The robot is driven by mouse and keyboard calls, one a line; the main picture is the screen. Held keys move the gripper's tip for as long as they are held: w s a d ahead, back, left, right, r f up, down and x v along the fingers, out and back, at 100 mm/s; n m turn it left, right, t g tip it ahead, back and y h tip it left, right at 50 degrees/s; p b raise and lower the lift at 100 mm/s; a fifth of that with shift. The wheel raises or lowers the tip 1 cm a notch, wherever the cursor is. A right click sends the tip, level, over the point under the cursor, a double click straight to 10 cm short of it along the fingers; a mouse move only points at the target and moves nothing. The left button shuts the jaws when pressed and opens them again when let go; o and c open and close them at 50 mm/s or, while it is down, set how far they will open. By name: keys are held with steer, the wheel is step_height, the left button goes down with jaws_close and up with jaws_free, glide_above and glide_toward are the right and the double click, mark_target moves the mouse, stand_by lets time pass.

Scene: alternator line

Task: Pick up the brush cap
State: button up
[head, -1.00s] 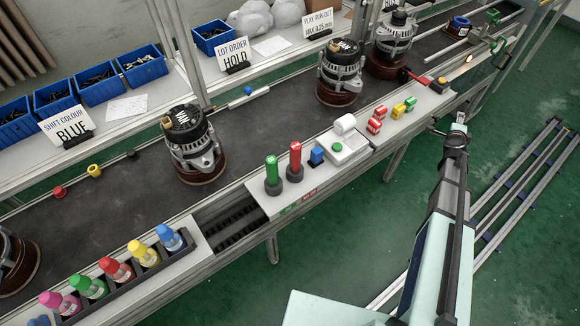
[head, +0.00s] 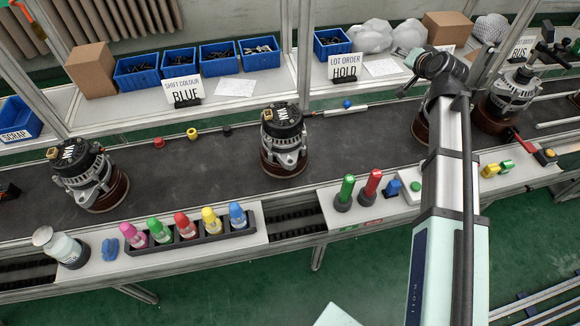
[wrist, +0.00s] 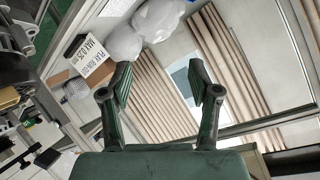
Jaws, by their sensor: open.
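I cannot tell for sure which thing is the brush cap. Three small cap-like pieces lie apart in a row on the dark belt in the head view: a red one (head: 159,143), a yellow one (head: 192,134) and a black one (head: 227,131). They lie between two alternators and none shows in the wrist view. My gripper (wrist: 159,79) is open and empty in the wrist view, with its fingers spread toward curtains and white bags. In the head view it is raised over the line at the right, well away from the three pieces.
Alternators (head: 283,145) and (head: 88,177) stand on the belt right and left of the pieces. A "SHIFT COLOUR BLUE" sign (head: 183,93) and blue bins (head: 137,74) are on the shelf behind. A rack of coloured bottles (head: 190,240) is in front.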

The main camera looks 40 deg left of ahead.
steer(key=s+a+n+g, duration=0.2)
steer(key=s+a, duration=0.6)
steer(key=s, duration=0.5)
steer(key=s+a+n+g, duration=0.25)
steer(key=s+a, duration=0.55)
steer(key=s, duration=0.4)
steer(key=s+a+n+g, duration=0.25)
steer(key=s+a, duration=0.55)
steer(key=s, duration=0.5)
steer(key=s+d+n+h+b, duration=0.1)
steer(key=s+d+n+h, duration=0.15)
steer(key=s, duration=1.75)
steer(key=s+d+n+h+b, duration=0.1)
steer(key=s+d+n+h, duration=0.15)
steer(key=s, duration=1.75)
steer(key=p, duration=0.3)
glide_toward(151, 221)
steer(key=shift+n+g+y, duration=0.3)
steer(key=shift+n+g, duration=0.1)
steer(key=x, duration=0.5)
steer(key=shift+w+d+f, duration=0.2)
steer(key=shift+w+f, duration=0.05)
steer(key=shift+w, duration=0.15)
steer(key=shift+p+x, duration=0.75)
steer(key=shift+x, duration=1.85)
steer(key=c, duration=0.9)
